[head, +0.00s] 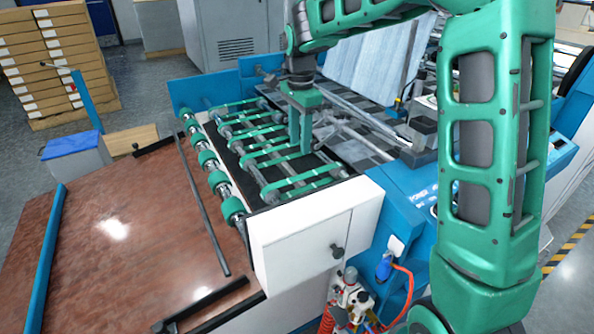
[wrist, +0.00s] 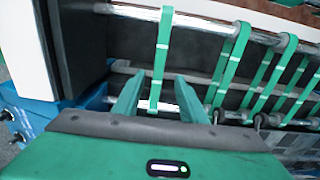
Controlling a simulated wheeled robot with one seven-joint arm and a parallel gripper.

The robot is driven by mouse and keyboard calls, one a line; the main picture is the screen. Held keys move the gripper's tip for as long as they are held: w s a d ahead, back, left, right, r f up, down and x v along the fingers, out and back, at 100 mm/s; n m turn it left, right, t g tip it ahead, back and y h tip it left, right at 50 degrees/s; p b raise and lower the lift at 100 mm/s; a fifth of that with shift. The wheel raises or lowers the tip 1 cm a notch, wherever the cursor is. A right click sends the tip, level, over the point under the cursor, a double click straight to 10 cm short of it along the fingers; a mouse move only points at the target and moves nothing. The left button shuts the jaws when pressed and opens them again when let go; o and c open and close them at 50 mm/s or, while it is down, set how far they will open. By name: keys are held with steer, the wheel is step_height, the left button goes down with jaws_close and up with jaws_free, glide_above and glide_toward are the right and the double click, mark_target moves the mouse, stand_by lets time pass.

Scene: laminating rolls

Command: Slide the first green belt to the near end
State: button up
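The first green belt (head: 300,187) is the nearest of several green belts looped across the metal rollers. It lies beside the white end housing. In the wrist view this belt (wrist: 162,52) stands apart from the others, at the left of the row. My gripper (head: 306,150) points down over the belts, with its fingertips just beyond the first belt in the head view. In the wrist view my gripper (wrist: 158,100) is open, and the belt shows in the gap between its two green fingers. I cannot tell whether the fingertips reach down around the belt or stay above it.
More green belts (head: 262,133) lie farther along the rollers. The white end housing (head: 315,240) with a black knob bounds the near end. A shaft with green rollers (head: 208,160) runs along the left side. A brown table (head: 110,235) lies left of it.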

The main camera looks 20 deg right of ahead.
mark_target(299, 177)
step_height(299, 177, down, 11)
steer(key=shift+r, duration=0.15)
stand_by(0.4)
